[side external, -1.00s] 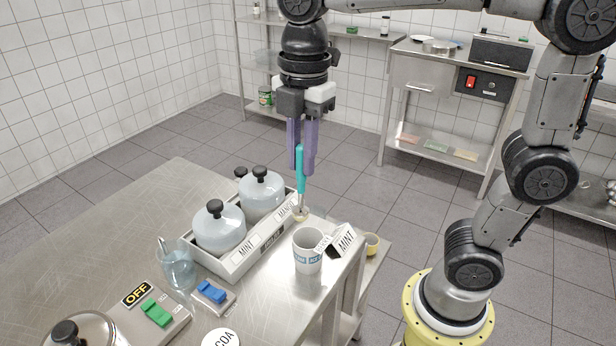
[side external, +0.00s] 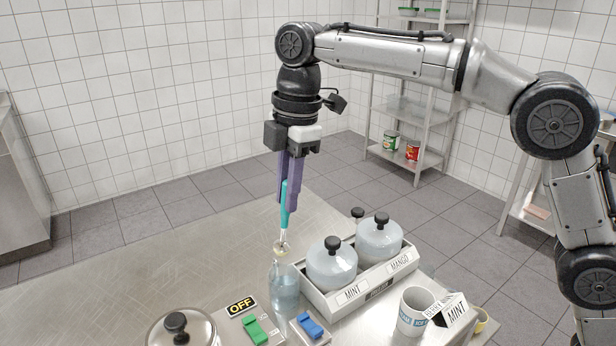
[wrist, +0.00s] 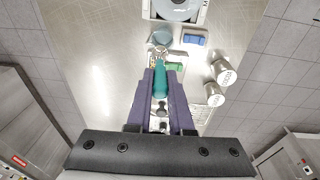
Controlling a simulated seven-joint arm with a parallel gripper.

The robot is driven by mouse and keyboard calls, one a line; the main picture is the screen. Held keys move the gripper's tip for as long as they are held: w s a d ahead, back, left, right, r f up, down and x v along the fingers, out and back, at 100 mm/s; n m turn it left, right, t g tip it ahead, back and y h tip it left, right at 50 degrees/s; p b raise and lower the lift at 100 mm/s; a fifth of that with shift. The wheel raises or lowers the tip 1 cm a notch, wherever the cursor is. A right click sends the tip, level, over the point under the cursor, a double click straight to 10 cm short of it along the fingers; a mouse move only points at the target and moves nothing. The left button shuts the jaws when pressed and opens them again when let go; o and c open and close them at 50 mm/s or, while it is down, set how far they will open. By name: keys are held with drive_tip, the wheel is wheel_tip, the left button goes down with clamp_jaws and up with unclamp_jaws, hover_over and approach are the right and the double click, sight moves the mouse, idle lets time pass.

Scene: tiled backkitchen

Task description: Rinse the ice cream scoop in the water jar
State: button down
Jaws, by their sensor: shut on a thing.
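My gripper (side external: 291,208) is shut on the teal handle of the ice cream scoop (side external: 286,200), which points nearly straight down. Its purple fingers flank the handle in the wrist view (wrist: 160,85). The scoop's metal head (side external: 282,247) is at the mouth of the water jar (side external: 285,290) in the side view. The jar is clear glass with bluish water and stands on the steel table. In the wrist view the scoop head lies against the near rim of the jar (wrist: 163,36). I cannot tell whether the head is above or just inside the rim.
A white rack (side external: 377,291) with lidded MINT and MANGO tubs stands right of the jar. A green switch (side external: 254,330) beside an OFF sign and a blue switch (side external: 310,326) are in front. A mug (side external: 413,312) is at right. The table left of the jar is clear.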

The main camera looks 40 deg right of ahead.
drive_tip(key=shift+f, duration=5.6)
drive_tip(key=shift+r, duration=0.1)
